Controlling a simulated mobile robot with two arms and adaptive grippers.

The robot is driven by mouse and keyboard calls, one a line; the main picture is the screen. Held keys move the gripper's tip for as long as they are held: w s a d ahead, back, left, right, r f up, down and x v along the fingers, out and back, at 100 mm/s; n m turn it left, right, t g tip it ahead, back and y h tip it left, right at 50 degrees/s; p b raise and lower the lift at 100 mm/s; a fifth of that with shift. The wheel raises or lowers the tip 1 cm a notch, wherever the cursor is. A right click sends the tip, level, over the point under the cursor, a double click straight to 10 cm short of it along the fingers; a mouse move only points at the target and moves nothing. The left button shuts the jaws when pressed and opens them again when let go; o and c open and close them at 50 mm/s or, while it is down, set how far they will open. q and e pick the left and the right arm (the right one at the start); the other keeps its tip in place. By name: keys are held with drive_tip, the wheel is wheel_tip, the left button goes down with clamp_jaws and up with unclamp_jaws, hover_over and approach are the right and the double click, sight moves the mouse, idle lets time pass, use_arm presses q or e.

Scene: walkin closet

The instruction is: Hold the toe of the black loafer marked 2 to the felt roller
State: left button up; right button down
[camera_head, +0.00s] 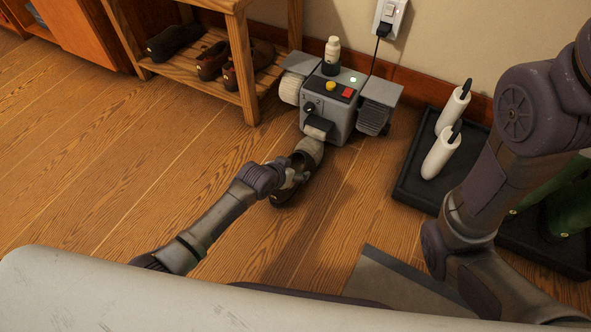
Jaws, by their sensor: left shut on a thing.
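My left gripper (293,178) is shut on a dark slip-on shoe (284,192), which looks like the loafer; no number on it can be read. Its greyish toe (309,150) points up and away, at the front of the grey polishing machine (343,125). The toe is right below the small roller (317,127) at the machine's front; I cannot tell whether they touch. A pale roller (290,88) is on the machine's left side and a dark one (374,118) on its right; which is felt is unclear. My right gripper is out of view.
A wooden rack (248,90) at the back left holds a black shoe (173,41) and brown shoes (212,62). A grey mat (385,280) lies in front. The left floor is clear.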

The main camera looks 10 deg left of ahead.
use_arm(q)
drive_tip(key=shift+r, duration=0.1)
idle(0.4)
drive_tip(key=shift+s+d+r+p, duration=0.1)
drive_tip(key=shift+s+d+p, duration=0.1)
drive_tip(key=shift+d+p, duration=0.25)
drive_tip(key=shift+s+d+r+p, duration=0.15)
drive_tip(key=shift+d+p, duration=0.1)
drive_tip(key=shift+d, duration=0.3)
drive_tip(key=shift+f, duration=0.1)
drive_tip(key=shift+w+a, duration=0.1)
drive_tip(key=shift+a, duration=0.05)
drive_tip(key=shift+w+a, duration=0.2)
drive_tip(key=shift+a, duration=0.3)
drive_tip(key=shift+w+a, duration=0.2)
drive_tip(key=shift+a, duration=0.3)
drive_tip(key=shift+f+p, duration=0.2)
drive_tip(key=shift+p, duration=0.1)
